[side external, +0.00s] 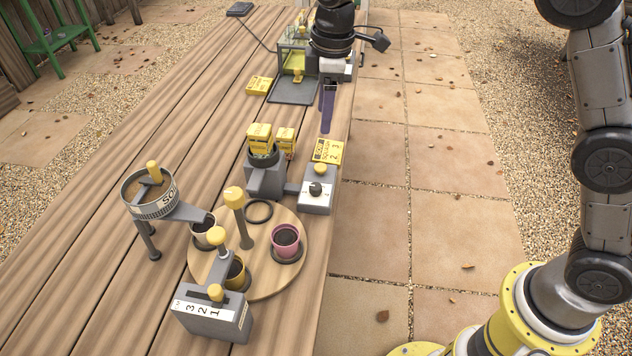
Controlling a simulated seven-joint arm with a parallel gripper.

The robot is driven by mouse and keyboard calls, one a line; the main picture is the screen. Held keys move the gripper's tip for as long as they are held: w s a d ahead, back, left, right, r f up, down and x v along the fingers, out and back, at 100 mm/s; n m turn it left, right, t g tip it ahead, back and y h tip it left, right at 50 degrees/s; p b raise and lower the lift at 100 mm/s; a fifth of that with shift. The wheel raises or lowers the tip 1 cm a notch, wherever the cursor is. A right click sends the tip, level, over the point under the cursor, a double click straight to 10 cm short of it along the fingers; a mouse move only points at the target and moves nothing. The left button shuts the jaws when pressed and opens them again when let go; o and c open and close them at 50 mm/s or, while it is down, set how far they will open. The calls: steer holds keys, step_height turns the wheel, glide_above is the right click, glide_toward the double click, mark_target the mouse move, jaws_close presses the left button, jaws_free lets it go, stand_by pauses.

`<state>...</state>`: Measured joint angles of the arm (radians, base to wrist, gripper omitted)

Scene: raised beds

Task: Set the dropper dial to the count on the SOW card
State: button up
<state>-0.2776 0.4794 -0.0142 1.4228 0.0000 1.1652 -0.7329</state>
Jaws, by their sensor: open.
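The dropper dial (316,189) is a black knob on a white face, on a grey box beside the seed dropper (265,178). A yellow knob (320,168) sits just behind it. The marks around the dial are too small to read. The yellow SOW card (327,151) stands behind the dial. It bears black printing and what look like figures, too small to read surely. My gripper (327,118) hangs above the table's right edge, behind and above the card, touching neither. It is open; its purple fingers overlap in this view.
A round wooden turntable (275,285) carries pots, including a pink pot (287,237). A soil hopper (152,203) stands left. A numbered lever box (212,316) is in front. A tray (294,90) lies at the back. Bare planks lie left.

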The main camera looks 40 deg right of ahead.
steer(key=g, duration=0.1)
glide_toward(316, 186)
step_height(316, 186, down, 9)
steer(key=shift+f, duration=0.1)
stand_by(0.4)
jaws_close()
